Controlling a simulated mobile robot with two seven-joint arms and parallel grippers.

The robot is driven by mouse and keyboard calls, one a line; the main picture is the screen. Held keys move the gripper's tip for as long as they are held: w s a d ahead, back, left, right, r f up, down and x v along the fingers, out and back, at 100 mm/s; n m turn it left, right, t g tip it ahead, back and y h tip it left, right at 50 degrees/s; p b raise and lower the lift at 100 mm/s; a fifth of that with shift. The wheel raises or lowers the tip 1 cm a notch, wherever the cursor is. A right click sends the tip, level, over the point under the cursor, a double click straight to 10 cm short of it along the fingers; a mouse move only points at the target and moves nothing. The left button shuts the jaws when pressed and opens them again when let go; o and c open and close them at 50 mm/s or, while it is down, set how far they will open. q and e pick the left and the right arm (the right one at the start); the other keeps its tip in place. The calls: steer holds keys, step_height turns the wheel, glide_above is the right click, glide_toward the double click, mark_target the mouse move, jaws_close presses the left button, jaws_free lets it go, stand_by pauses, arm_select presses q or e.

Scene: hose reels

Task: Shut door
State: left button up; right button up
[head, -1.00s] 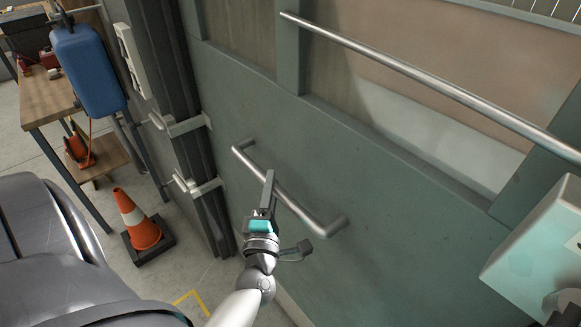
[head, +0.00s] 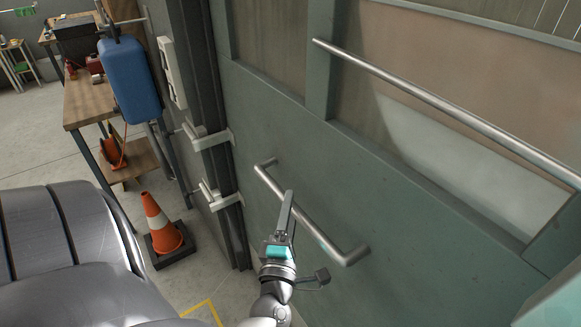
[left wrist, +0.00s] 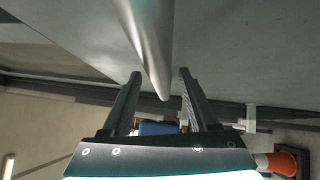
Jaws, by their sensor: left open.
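The door (head: 400,235) is a large grey-green panel with a window in its upper part. A short silver handle (head: 312,224) runs slantwise across the panel. My left gripper (head: 288,198) is at the handle, its fingers open. In the left wrist view the handle (left wrist: 152,45) reaches down between the two spread fingers (left wrist: 158,78), with gaps on both sides. Contact with the handle cannot be told. My right gripper is in neither view. The dark door post (head: 205,105) stands left of the panel; whether a gap lies between them is unclear.
A long silver rail (head: 450,108) crosses the window. Pale brackets (head: 212,139) stick out by the post. An orange and white cone (head: 161,225) stands on the floor at left, below a wooden bench (head: 88,100) and a blue tank (head: 130,78). A pale box edge (head: 550,303) shows at lower right.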

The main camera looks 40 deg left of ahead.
arm_select(q)
steer(key=b+v, duration=0.2)
steer(key=v, duration=1.3)
steer(key=shift+s, duration=0.15)
steer(key=shift+d, duration=0.1)
steer(key=d+f+m+g+h+b, duration=0.15)
steer(key=d+f+m+h, duration=0.35)
steer(key=f, duration=0.5)
steer(key=s+d+f+m+g+h+b, duration=0.1)
steer(key=d+f+m+g+h, duration=0.15)
steer(key=f+m, duration=0.6)
steer(key=d+f+m+g+h+b, duration=0.1)
steer(key=d+f+m+h, duration=0.3)
steer(key=f, duration=0.7)
steer(key=s+a+f+m+g+b, duration=0.1)
steer(key=s+a+f+m+g, duration=0.2)
steer(key=s+f, duration=0.6)
steer(key=s+a+f+m+g, duration=0.3)
steer(key=s+f+m+g, duration=0.4)
steer(key=s+f+m, duration=0.1)
steer(key=shift+s+a+f+b, duration=0.4)
steer(key=shift+s+f, duration=0.2)
steer(key=shift+f, duration=0.15)
steer(key=shift+s+m+y, duration=0.1)
steer(key=shift+m+y, duration=0.15)
steer(key=shift+c, duration=0.2)
